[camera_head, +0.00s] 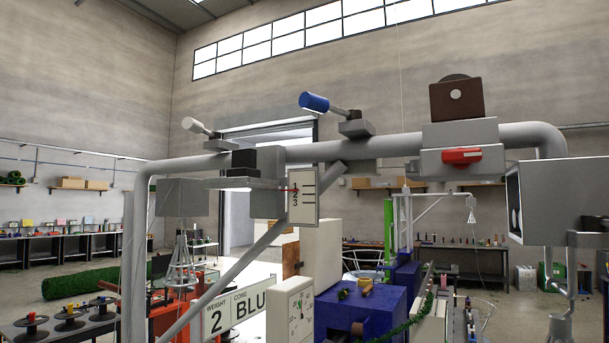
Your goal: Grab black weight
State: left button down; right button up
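A small black block (258,160), which looks like the black weight, sits on a flat grey plate (245,183) below the thick grey pipe frame (400,146). Beside it is a white scale card (303,196) marked 1, 2, 3, with a red pointer at its left edge. A dark brown block (456,100) with a round light button stands higher up, on a grey housing on the pipe. Neither of my grippers can be made out in the head view.
Levers with a white (195,125) and a blue handle (314,102) stick up from the pipe. A red knob (461,156) is on its right part. A sign (237,309) reading "WEIGHT 2 CONE BLU" and a white dial box (291,312) stand below. A blue machine (360,310) is behind.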

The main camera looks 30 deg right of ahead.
aim_at(244, 161)
jog(key=z, duration=0.7)
